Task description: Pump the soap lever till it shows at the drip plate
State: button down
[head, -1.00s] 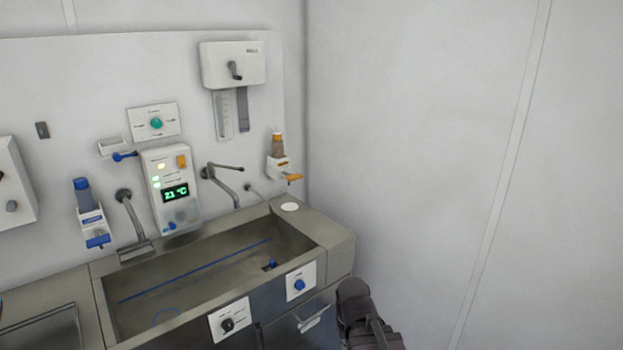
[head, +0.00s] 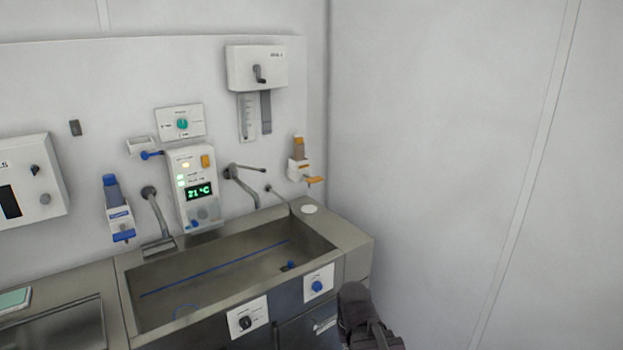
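Two wall dispensers hang over the steel sink. One has an orange bottle (head: 298,147) and an orange lever (head: 315,180), above the sink's right end. The other has a blue bottle (head: 111,189) and a blue lever (head: 124,235), left of the sink. I cannot tell from their labels which one holds soap. A white round plate (head: 309,209) lies on the counter below the orange lever; no liquid is discernible on it. Part of my dark arm shows at the bottom, right of the sink, apart from both dispensers. My gripper's fingers are not visible.
The steel sink (head: 134,299) has faucets and a control panel with a green display (head: 199,191) behind it. A white dispenser box (head: 257,67) hangs higher up. Knob panels (head: 318,284) sit on the sink front. A bare wall stands at right.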

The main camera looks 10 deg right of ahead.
aim_at(317, 179)
jog(key=i, duration=0.9)
jog(key=z, duration=0.05)
